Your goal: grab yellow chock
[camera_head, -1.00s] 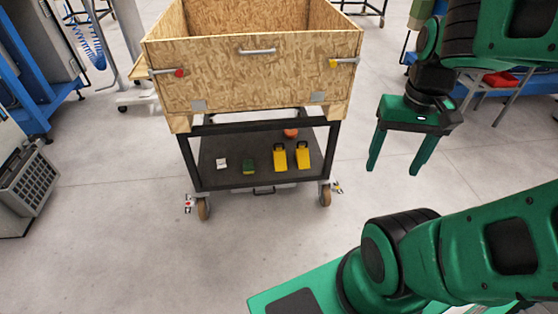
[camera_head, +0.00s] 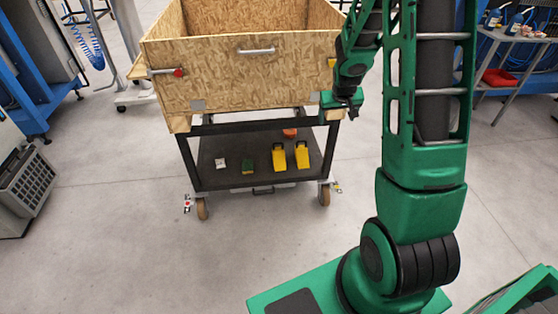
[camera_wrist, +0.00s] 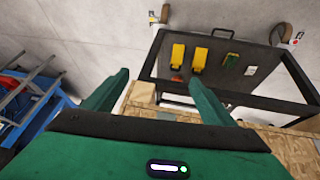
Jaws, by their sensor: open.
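Two yellow chocks, a left one (camera_head: 279,158) and a right one (camera_head: 302,156), lie side by side on the dark lower shelf (camera_head: 225,182) of the cart. In the wrist view the shelf appears turned around, and the yellow chocks (camera_wrist: 178,54) (camera_wrist: 200,59) show beyond my fingertips. My gripper (camera_wrist: 158,78) is open and empty. In the head view my gripper (camera_head: 340,102) is at the cart's right front corner, higher than the shelf and apart from the chocks. Its fingers are hard to make out there.
A wooden box (camera_head: 255,75) with metal handles tops the cart, overhanging the shelf. A green item (camera_head: 248,167), a white item (camera_head: 220,164) and an orange-red item (camera_head: 290,132) share the shelf. Cart posts bound the shelf. The floor in front is clear.

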